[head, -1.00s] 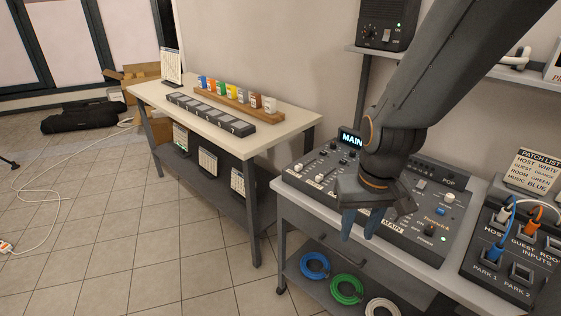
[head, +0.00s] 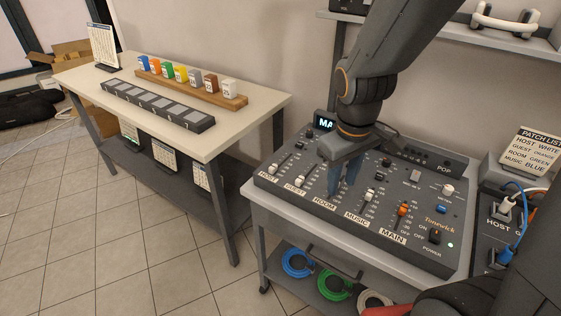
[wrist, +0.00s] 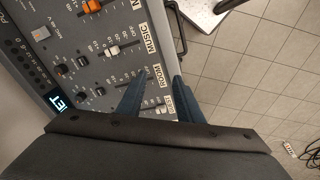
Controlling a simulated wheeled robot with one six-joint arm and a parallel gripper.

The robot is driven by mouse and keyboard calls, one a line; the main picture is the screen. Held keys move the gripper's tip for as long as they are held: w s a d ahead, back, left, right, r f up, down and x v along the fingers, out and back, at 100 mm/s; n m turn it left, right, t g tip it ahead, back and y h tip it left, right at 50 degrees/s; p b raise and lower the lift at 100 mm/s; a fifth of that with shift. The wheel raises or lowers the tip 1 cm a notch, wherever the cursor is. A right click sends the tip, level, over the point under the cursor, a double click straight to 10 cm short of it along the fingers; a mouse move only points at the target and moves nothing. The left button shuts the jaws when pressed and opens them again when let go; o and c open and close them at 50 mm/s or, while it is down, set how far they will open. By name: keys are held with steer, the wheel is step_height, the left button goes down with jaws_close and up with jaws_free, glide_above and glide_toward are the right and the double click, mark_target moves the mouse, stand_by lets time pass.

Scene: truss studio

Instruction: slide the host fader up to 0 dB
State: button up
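The dark mixer (head: 325,211) stands on a light bench, with channels labelled HOST, GUEST, ROOM, MUSIC and MAIN. The white host fader (head: 272,169) is at the far left, low in its slot near the HOST label. My gripper (head: 341,191) is above the ROOM part of the mixer, to the right of the host fader, with its blue fingers pointing down. In the wrist view the fingers (wrist: 158,80) are apart with nothing between them. The host fader cannot be made out there, being behind my gripper.
A white guest fader (head: 299,182), a white music fader (head: 369,194) and an orange main fader (head: 404,209) are close by. The patch panel (head: 487,232) with cables is to the right. A side table (head: 265,104) stands left, with floor between.

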steer(key=w+a+f+n+h+b, duration=0.1)
steer(key=w+a+f+n, duration=0.1)
steer(key=w+a+n, duration=0.9)
steer(key=n+t+h, duration=0.1)
steer(key=n+t, duration=0.1)
steer(key=n, duration=1)
glide_toward(273, 166)
steer(key=f, duration=0.1)
steer(key=shift+x, duration=3.6)
steer(key=shift+w, duration=0.1)
jaws_close()
